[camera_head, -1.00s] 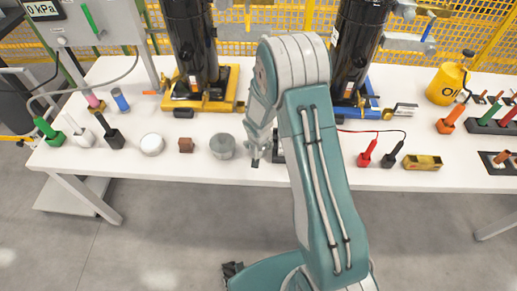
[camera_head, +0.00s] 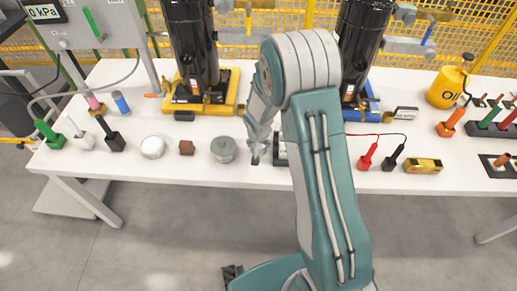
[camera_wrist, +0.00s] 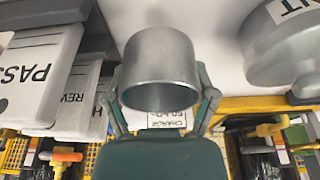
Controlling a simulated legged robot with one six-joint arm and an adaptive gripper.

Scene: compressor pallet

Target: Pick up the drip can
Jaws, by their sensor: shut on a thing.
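A plain metal can (camera_wrist: 160,65), which I take to be the drip can, sits between the two fingers of my gripper (camera_wrist: 160,97) in the wrist view. The fingers are shut on its sides, and its round rim faces the camera. In the head view my gripper (camera_head: 258,155) is low over the front of the white table, just right of a round grey tin. I cannot make out the held can clearly there, nor whether it is clear of the table.
The grey tin (camera_head: 223,149) stands close to my gripper's left. Black cylinders on a yellow base (camera_head: 226,104) and a blue base (camera_head: 362,115) stand behind. Red and black clips (camera_head: 367,158) lie right.

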